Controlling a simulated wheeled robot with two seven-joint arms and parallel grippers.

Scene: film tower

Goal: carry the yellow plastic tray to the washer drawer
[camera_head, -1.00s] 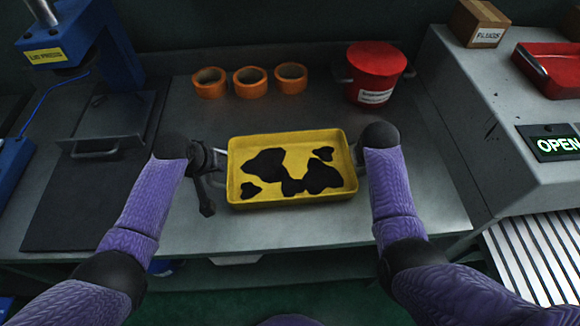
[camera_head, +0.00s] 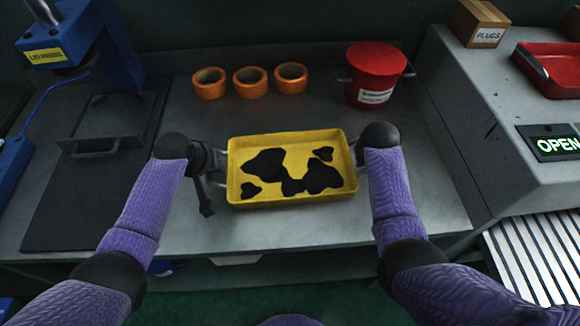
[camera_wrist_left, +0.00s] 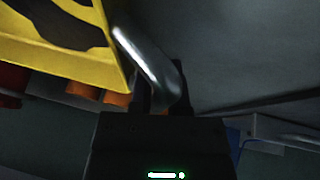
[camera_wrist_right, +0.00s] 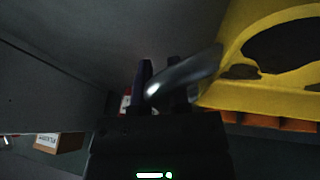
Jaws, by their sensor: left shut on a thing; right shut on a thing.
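The yellow plastic tray (camera_head: 240,181), with dark irregular patches on its floor, is in front of me over the grey bench and looks level. It has a metal handle at each end. My left gripper (camera_head: 217,162) is shut on the left handle, which shows in the left wrist view (camera_wrist_left: 146,58). My right gripper (camera_head: 355,155) is shut on the right handle, which shows in the right wrist view (camera_wrist_right: 190,72). I cannot tell whether the tray touches the bench. No drawer is clearly recognisable; a white slatted surface (camera_head: 535,255) lies at the lower right.
Several things stand on the bench (camera_head: 300,232): orange rings (camera_head: 251,83) and a red lidded pot (camera_head: 374,80) behind the tray, a blue press (camera_head: 75,40) at left. A grey machine with an OPEN sign (camera_head: 552,143) rises at right. Bare bench lies in front of the tray.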

